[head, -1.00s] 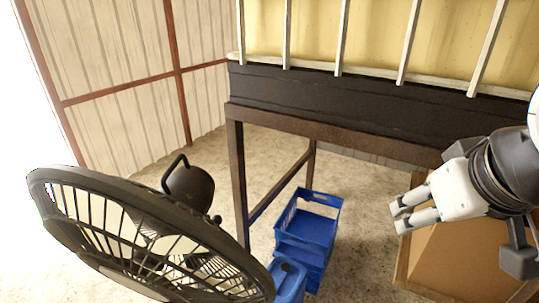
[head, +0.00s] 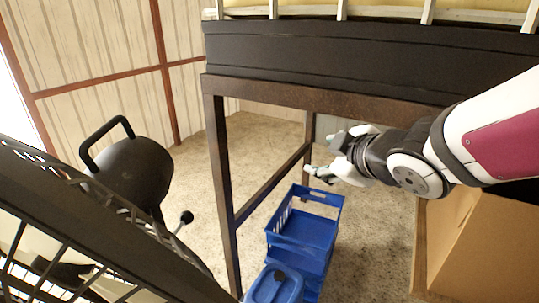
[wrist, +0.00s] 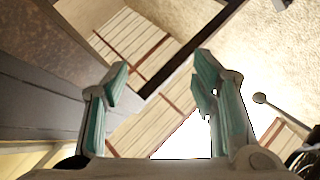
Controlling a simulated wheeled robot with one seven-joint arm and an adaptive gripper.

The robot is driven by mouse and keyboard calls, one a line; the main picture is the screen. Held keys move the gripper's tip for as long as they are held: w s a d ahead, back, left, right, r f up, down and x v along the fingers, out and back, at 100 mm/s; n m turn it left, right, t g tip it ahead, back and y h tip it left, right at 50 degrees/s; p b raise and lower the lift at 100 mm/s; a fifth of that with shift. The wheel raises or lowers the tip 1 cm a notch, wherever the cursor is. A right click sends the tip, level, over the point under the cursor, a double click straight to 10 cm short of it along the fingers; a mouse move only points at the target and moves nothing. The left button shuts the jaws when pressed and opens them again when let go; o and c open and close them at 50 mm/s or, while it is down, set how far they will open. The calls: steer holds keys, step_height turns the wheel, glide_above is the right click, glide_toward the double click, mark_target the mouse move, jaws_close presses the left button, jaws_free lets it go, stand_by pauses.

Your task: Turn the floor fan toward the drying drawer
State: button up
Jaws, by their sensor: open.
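The black floor fan fills the lower left of the head view. Its round motor housing (head: 135,172) carries a loop handle (head: 106,138), and a rod with a round knob (head: 186,217) sticks out behind the wire cage (head: 95,225). My gripper (head: 322,155) is open and empty, to the right of the fan and apart from it, in front of the brown frame. In the wrist view its fingers (wrist: 160,75) are spread, and the knob (wrist: 260,98) shows to their right. A black drawer-like box (head: 330,60) with white slats sits on the frame; its inside is mostly out of view.
Brown frame legs (head: 222,185) stand between the fan and my gripper. Blue crates (head: 303,230) and a blue container (head: 275,287) stand below on the floor. A cardboard box (head: 470,245) is at the lower right. Bare floor lies behind the frame leg.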

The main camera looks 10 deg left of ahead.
steer(key=w+a+f+n+g+y+b, duration=0.15)
steer(key=a+f+n+y+b, duration=0.4)
steer(key=a+f, duration=0.55)
steer(key=n+g+y+b, duration=0.5)
steer(key=n+g+b, duration=0.1)
glide_toward(192, 219)
steer(key=b+x, duration=0.1)
steer(key=x, duration=1.1)
steer(key=shift+b, duration=0.3)
steer(key=shift+c, duration=0.6)
jaws_close()
